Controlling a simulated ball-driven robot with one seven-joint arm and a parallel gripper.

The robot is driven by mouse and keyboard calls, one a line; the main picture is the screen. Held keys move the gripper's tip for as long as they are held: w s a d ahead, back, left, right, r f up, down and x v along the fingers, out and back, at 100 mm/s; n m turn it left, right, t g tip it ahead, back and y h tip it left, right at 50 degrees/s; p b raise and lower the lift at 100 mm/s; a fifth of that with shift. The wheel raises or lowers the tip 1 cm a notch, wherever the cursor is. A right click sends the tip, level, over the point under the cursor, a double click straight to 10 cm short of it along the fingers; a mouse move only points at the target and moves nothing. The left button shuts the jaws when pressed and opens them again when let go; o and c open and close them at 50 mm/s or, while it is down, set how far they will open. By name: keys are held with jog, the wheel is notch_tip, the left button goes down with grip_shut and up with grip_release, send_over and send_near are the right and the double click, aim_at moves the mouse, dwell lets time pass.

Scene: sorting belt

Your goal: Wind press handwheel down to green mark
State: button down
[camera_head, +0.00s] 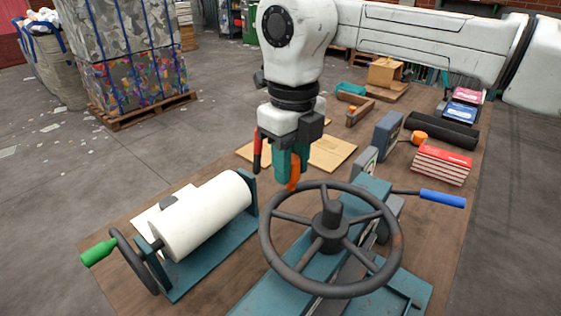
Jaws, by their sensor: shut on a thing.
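The press handwheel (381,214) is a large dark grey spoked wheel. It sits above a teal press frame (300,262) at the front of the bench. My gripper (292,186) comes down from above at the wheel's far left rim. Its teal and orange fingers are shut on the rim, and the exact contact is partly hidden. I cannot make out a green mark on the press.
A white roll (200,216) on a teal stand with a green-handled crank (99,252) stands left of the wheel. A blue-handled lever (442,198) sticks out at right. Red-and-white books (441,165) lie behind it. Cardboard sheets (330,152) lie behind my gripper.

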jog(key=shift+w+d+r+m, duration=0.1)
jog(key=shift+w+d+m, duration=0.5)
jog(key=shift+m, duration=0.3)
jog(key=shift+s+d, duration=0.1)
jog(key=c, duration=0.8)
grip_release()
notch_tip(320, 180, up, 11)
jog(key=shift+f, duration=0.2)
